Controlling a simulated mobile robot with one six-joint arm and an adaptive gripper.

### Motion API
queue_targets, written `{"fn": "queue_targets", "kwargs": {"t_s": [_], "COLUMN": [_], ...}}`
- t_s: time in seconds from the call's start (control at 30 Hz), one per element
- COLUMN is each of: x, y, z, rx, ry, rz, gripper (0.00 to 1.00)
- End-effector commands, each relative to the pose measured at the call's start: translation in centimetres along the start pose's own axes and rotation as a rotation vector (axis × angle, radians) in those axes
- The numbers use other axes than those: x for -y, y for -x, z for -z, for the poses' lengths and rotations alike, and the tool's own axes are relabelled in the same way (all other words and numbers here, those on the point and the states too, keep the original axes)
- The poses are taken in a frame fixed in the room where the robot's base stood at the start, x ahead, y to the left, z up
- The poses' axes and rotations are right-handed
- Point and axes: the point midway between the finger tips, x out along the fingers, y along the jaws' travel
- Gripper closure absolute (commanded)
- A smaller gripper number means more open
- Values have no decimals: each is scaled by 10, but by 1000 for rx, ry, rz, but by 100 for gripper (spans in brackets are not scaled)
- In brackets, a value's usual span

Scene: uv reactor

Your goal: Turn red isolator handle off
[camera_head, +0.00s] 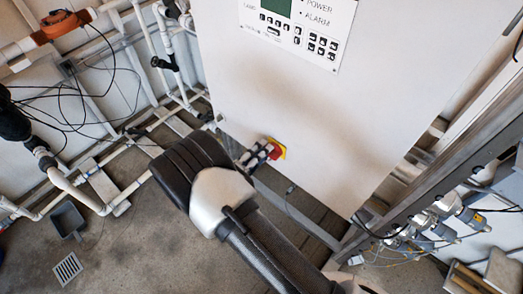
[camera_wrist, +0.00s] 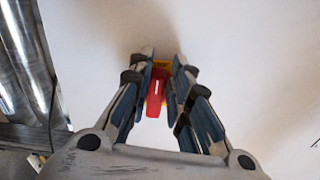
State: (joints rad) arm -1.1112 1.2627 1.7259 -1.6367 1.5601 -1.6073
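The red isolator handle (camera_head: 273,149) sits on a yellow plate (camera_head: 281,147) low on the front of the white cabinet (camera_head: 300,110). In the wrist view the red handle (camera_wrist: 156,92) stands upright in the picture, between the two fingers of my gripper (camera_wrist: 162,75). The left finger is very close to the handle; a narrow gap shows on its right side. Whether the left finger touches it I cannot tell. In the head view my gripper (camera_head: 259,154) is at the handle and partly hides it. The fingers are apart, not clamped on the handle.
A control panel (camera_head: 296,28) with buttons is at the top of the cabinet. White pipes (camera_head: 150,50) and cables run at the left. A metal frame (camera_head: 430,185) with valves (camera_head: 425,222) stands at the right. The cabinet face around the handle is bare.

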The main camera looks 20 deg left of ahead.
Motion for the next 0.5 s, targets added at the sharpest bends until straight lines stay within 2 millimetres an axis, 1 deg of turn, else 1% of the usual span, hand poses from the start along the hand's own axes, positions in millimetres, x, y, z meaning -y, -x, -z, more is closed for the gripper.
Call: {"fn": "queue_targets", "kwargs": {"t_s": [0.03, 0.2, 0.5], "x": [0, 0, 0], "y": [0, 0, 1], "z": [0, 0, 0], "rx": [0, 0, 1], "ry": [-1, -1, -1], "rz": [0, 0, 0], "gripper": [77, 66, 66]}}
